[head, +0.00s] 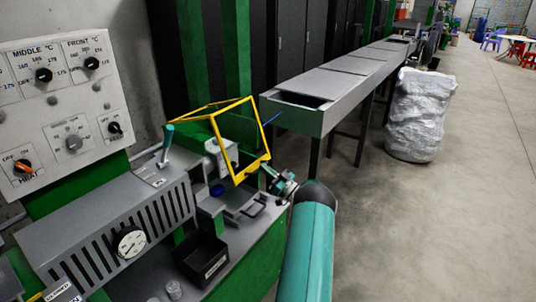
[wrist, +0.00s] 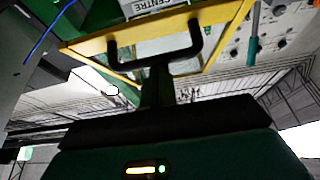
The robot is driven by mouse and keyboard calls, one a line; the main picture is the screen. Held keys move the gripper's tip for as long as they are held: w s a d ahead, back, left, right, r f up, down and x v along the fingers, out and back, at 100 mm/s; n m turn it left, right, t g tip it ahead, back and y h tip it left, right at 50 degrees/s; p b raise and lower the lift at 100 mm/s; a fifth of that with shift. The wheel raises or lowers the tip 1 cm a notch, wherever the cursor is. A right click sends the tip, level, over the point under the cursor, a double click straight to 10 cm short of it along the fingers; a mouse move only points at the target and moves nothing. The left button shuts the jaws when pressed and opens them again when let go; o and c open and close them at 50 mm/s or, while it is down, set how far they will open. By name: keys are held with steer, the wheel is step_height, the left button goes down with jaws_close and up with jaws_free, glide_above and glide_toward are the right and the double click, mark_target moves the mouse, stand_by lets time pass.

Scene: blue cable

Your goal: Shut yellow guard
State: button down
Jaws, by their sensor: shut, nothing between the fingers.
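The yellow guard (head: 263,128) is a rectangular frame standing tilted up over the green machine's right end in the head view. In the wrist view its yellow bar (wrist: 85,46) crosses the top of the picture. A black U-shaped handle (wrist: 118,62) sits against that bar. My gripper (head: 278,183) is just below the guard's lower right corner in the head view. In the wrist view my shut, empty gripper (wrist: 157,72) points up at the middle of the handle. It overlaps the handle there; I cannot tell whether they touch.
A control panel (head: 60,90) stands left. A black bin (head: 202,260) sits in front, and a grey trough (head: 345,85) runs behind. Open floor (head: 450,220) lies right.

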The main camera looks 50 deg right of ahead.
steer(key=w+f, duration=0.5)
steer(key=f, duration=0.5)
steer(key=shift+f, duration=0.4)
steer(key=shift+d, duration=0.1)
